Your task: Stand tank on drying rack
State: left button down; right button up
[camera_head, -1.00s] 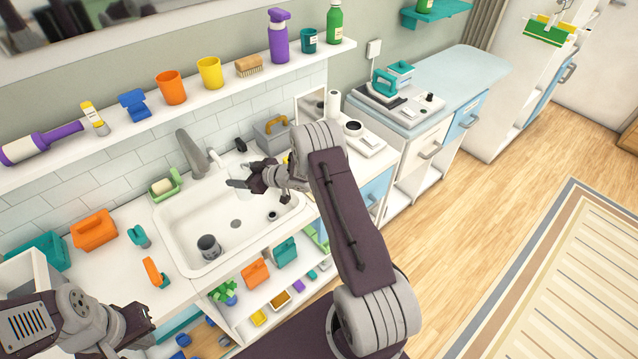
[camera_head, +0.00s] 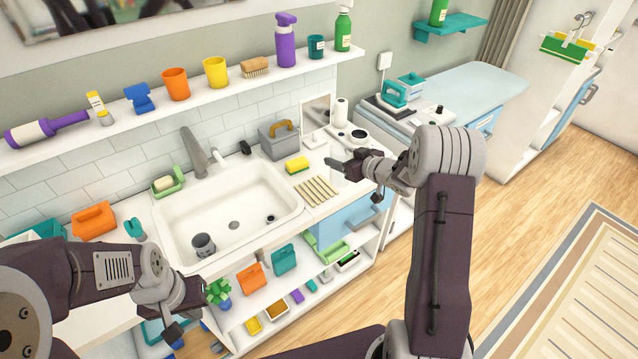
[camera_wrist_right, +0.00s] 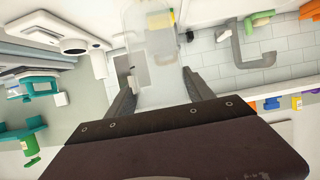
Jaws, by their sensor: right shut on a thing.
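The tank (camera_wrist_right: 148,60) is a clear, see-through container between the two fingers in the right wrist view. My right gripper (camera_head: 350,174) is shut on it, and the tank is hard to make out in the head view. The drying rack (camera_head: 316,190) is a set of pale slats on the counter right of the sink. The held tank is up and to the right of the rack in the head view; its exact height above the counter cannot be told. My left gripper (camera_head: 188,312) hangs low at the lower left, away from the rack; its fingers are unclear.
The white sink (camera_head: 250,238) holds a grey cup (camera_head: 203,245). A yellow sponge (camera_head: 297,165) lies just behind the rack, with a grey caddy (camera_head: 279,142) and a framed panel (camera_head: 316,114) further back. The slats look bare. A shelf (camera_head: 240,88) runs above.

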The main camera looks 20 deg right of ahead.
jog(key=w+a+f, duration=0.2)
jog(key=f, duration=0.1)
jog(key=w+a+f, duration=0.1)
jog(key=w+f, duration=0.2)
jog(key=f, duration=0.1)
jog(key=w+a+f+p, duration=0.1)
jog(key=w+a+f, duration=0.1)
jog(key=f, duration=0.1)
jog(key=shift+w+a+f, duration=0.2)
jog(key=shift+w+a, duration=0.15)
jog(key=shift+w, duration=0.05)
jog(key=o, duration=1.5)
jog(key=shift+c, duration=0.2)
jog(key=shift+o, duration=1.1)
